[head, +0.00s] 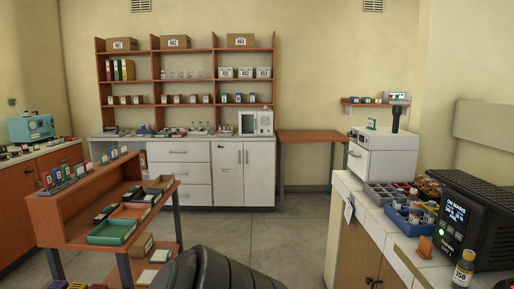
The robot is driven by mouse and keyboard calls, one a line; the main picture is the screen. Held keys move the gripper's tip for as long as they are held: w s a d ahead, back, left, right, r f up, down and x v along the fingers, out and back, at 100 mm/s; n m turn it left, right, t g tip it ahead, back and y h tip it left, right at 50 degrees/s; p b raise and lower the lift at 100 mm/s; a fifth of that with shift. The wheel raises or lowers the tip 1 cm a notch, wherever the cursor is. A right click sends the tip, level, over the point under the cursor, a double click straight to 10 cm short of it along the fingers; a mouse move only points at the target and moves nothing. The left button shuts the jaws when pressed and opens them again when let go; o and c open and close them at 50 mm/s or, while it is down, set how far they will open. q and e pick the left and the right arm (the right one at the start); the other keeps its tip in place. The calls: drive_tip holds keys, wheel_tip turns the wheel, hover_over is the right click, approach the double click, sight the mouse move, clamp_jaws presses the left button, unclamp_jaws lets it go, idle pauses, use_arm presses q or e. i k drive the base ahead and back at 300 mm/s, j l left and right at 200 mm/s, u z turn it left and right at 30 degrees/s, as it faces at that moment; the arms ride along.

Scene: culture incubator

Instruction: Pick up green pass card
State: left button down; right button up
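Several small upright cards in stands line the top ledge of the orange bench (75,205) at the left. Among them are a red card (46,181), a blue card (57,176) and a green card (67,172). Another small green card (371,124) stands upright on the white box-shaped machine (385,155) at the right. The cards are too small to tell which one is the pass card. Neither gripper is in view; a dark part of my own arm shows at the bottom middle.
At the right, a white counter (350,186) carries blue racks, bottles and a black device (478,215) with a display. An orange-topped table (312,136) stands at the back. Grey floor (290,235) between is clear.

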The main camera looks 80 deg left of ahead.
sight(104, 158)
drive_tip(key=j+u, duration=0.15)
drive_tip(key=u, duration=1.35)
drive_tip(key=i+j+u, duration=0.1)
drive_tip(key=u, duration=0.4)
drive_tip(key=i+u, duration=0.15)
drive_tip(key=u, duration=0.3)
drive_tip(key=i+u, duration=0.15)
drive_tip(key=u, duration=0.35)
drive_tip(key=i+u, duration=0.2)
drive_tip(key=u, duration=0.2)
drive_tip(key=i+l+u, duration=0.2)
drive_tip(key=u, duration=0.15)
drive_tip(key=i+l+u, duration=0.15)
drive_tip(key=u, duration=0.25)
drive_tip(key=i+l+u, duration=0.3)
drive_tip(key=l, duration=0.25)
drive_tip(key=i+l+u, duration=0.2)
drive_tip(key=i+l, duration=0.1)
drive_tip(key=l, duration=0.55)
drive_tip(key=i+l, duration=0.15)
drive_tip(key=l, duration=0.2)
drive_tip(key=i+l, duration=0.55)
drive_tip(key=i, duration=0.15)
drive_tip(key=i+u, duration=0.05)
